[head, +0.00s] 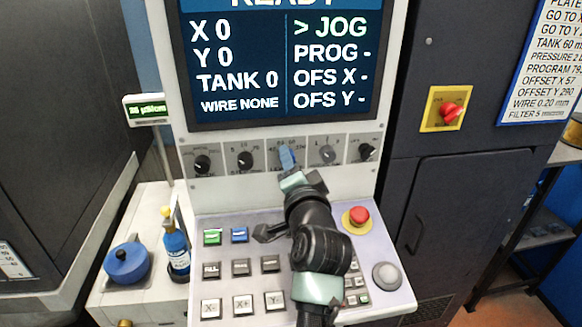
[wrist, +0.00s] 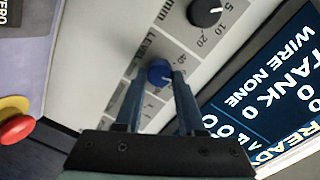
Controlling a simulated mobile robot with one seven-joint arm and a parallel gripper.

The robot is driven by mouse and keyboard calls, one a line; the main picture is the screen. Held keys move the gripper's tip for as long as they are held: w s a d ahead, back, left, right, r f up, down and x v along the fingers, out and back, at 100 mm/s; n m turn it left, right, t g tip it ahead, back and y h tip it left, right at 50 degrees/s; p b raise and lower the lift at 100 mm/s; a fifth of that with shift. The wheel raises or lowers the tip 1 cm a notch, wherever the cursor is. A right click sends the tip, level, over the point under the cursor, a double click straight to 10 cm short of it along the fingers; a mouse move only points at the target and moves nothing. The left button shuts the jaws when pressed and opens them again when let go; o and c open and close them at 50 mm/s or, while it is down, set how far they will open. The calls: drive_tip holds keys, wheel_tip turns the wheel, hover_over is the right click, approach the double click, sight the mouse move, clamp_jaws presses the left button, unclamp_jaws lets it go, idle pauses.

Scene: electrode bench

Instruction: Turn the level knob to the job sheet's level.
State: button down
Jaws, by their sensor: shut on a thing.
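The level knob (wrist: 158,72) is blue and sits on the panel beside the printed words "LEVEL mm" in the wrist view. My gripper (head: 287,160) reaches up to the middle of the knob row, and its two fingers stand on either side of the knob, shut on it. In the head view the fingers mostly hide the knob, and I cannot tell its setting. The job sheet (head: 548,60) hangs at the upper right and reads "TANK 60 mm". The screen (head: 280,65) reads "TANK 0" and "WIRE NONE".
Black knobs flank the level knob, including one on the left (head: 245,160) and one on the right (head: 327,156). Below are push buttons (head: 240,267) and a red emergency stop (head: 358,215). A red switch on yellow (head: 451,113) is on the cabinet. A blue bottle (head: 176,248) stands left.

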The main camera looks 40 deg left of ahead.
drive_tip(key=shift+n, duration=0.3)
idle(0.4)
drive_tip(key=c, duration=0.5)
unclamp_jaws()
drive_tip(key=shift+s, duration=0.1)
drive_tip(key=b+v, duration=0.3)
drive_tip(key=v, duration=1)
